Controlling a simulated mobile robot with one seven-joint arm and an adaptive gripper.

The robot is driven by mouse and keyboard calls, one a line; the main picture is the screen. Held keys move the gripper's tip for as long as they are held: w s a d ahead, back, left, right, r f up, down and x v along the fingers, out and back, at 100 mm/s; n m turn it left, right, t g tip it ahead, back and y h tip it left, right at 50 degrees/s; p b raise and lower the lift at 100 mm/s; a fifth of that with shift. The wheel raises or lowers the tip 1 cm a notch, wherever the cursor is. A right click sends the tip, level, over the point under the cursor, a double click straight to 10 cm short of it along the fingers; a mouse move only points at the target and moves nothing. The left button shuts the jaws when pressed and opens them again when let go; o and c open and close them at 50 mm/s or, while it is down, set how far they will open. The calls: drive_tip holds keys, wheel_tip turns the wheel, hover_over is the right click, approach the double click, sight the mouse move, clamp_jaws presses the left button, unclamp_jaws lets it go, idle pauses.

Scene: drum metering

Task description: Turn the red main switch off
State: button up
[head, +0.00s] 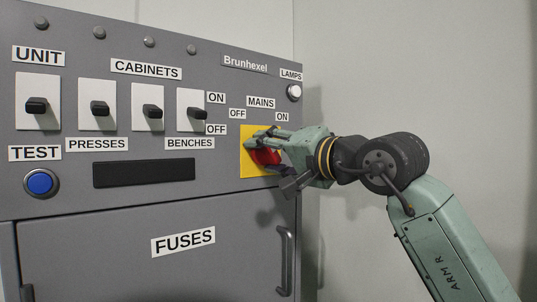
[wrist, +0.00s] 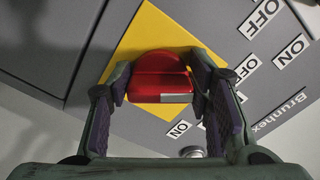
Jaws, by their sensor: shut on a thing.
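The red main switch (head: 265,157) is a rotary knob on a yellow plate (head: 247,165) at the right of the grey panel, below the MAINS label (head: 261,102) with OFF to its upper left and ON to its upper right. My gripper (head: 268,150) is at the switch, its fingers shut on the red knob and partly hiding it in the head view. In the wrist view the red knob (wrist: 160,80) sits between my two fingers, its grip bar running across with a pale mark near its right end. The exact pointing direction is hard to tell in the head view.
Several black toggle switches (head: 153,111) stand to the left on white plates. A blue TEST button (head: 41,183) is at far left. The FUSES door has a handle (head: 284,260) below the switch. A white LAMPS button (head: 294,91) is above right. The wall at right is clear.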

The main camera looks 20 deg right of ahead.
drive_tip(key=shift+n, duration=1)
drive_tip(key=o, duration=1.2)
drive_tip(key=shift+c, duration=0.2)
drive_tip(key=shift+d, duration=0.1)
drive_tip(key=v, duration=1.2)
drive_tip(key=shift+w, duration=0.1)
